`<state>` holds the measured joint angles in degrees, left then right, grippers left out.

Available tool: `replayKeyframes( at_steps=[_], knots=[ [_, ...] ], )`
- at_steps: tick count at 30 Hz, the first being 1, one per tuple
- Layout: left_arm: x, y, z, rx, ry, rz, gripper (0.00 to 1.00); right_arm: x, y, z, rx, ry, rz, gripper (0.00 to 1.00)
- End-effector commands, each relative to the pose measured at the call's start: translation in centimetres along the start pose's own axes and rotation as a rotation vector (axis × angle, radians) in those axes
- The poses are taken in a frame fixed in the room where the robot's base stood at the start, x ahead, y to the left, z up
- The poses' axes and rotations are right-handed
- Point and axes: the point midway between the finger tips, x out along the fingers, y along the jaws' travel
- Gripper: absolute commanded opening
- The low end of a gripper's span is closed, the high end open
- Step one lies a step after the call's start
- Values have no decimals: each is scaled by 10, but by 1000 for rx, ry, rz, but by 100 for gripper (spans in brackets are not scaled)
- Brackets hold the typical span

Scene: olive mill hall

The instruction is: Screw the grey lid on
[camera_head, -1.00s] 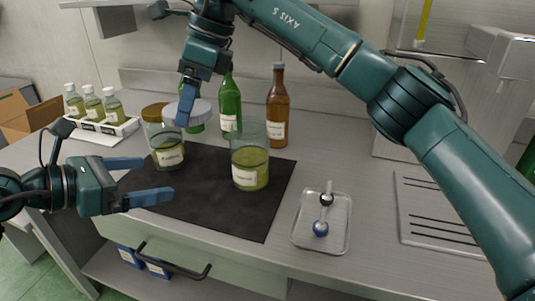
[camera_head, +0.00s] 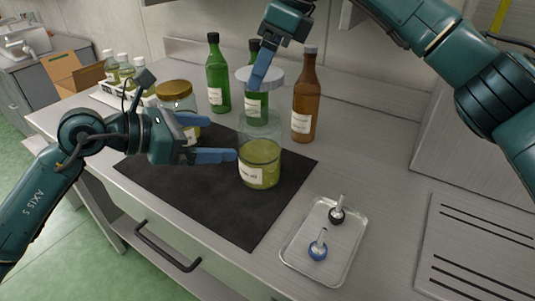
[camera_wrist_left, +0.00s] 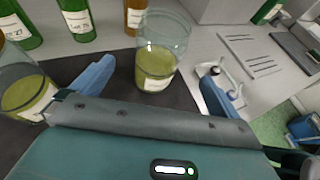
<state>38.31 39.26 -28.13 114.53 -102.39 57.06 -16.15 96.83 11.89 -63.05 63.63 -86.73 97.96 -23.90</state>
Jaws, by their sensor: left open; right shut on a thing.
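The open glass jar (camera_head: 260,165) stands upright on the dark mat, holding green contents and a white label. Its rim is bare in the left wrist view (camera_wrist_left: 158,62). My right gripper (camera_head: 263,68) is shut on the grey lid (camera_head: 271,78), which appears above the jar in the head view, with a gap between them. My left gripper (camera_head: 222,140) is open at the jar's left side. In the left wrist view the jar stands ahead, between the spread fingers, and neither finger visibly touches it.
A gold-lidded jar (camera_head: 175,90) stands close behind my left gripper. Green bottles (camera_head: 217,75) and a brown bottle (camera_head: 305,95) stand behind the open jar. A metal tray (camera_head: 292,252) with small tools lies front right. The dark mat's front (camera_head: 220,210) is clear.

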Motion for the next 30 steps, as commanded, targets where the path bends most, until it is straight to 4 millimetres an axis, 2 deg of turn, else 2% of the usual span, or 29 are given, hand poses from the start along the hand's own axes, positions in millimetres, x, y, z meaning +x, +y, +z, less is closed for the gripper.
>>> replayKeyframes(
  at_steps=[11, 14, 24, 30],
  knots=[
    [7, 0, 0, -2, -2, -2, 100, 0, 0, 0, 0, 0, 0, 53],
    [19, 0, 0, -3, -2, -3, 100, 0, 0, 0, 0, 0, 0, 53],
    [84, 0, 1, -3, -1, -3, 100, 0, 0, 0, 0, 0, 0, 53],
    [110, 0, 0, -2, -2, -2, 100, 0, 0, 0, 0, 0, 0, 53]
  ],
)
